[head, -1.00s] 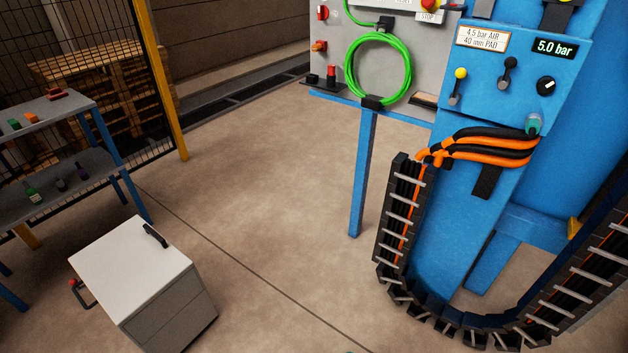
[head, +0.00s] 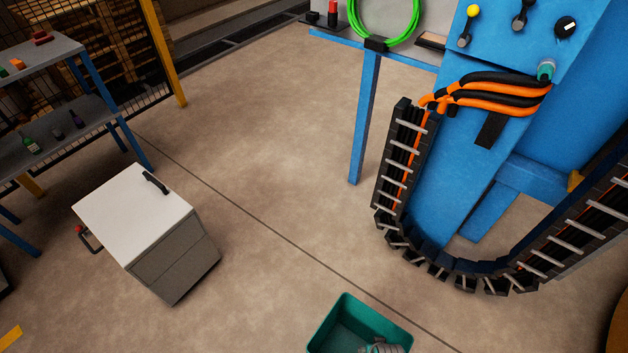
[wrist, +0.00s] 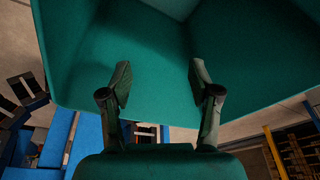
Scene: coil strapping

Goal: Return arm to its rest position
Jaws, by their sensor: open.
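My gripper (wrist: 161,78) shows in the wrist view with its two dark fingers apart and nothing between them. A teal bin (wrist: 160,60) fills most of that view behind the fingers. I cannot tell whether the fingers touch it. In the head view a teal open bin (head: 345,315) is at the bottom edge, partly cut off. A grey ribbed object (head: 380,347) shows at its lower edge; too little is visible to tell what it is. My arm is not clearly seen in the head view.
A white-topped cabinet (head: 135,205) stands on the floor at left, near a shelf (head: 60,125) with bottles. Floor between is clear.

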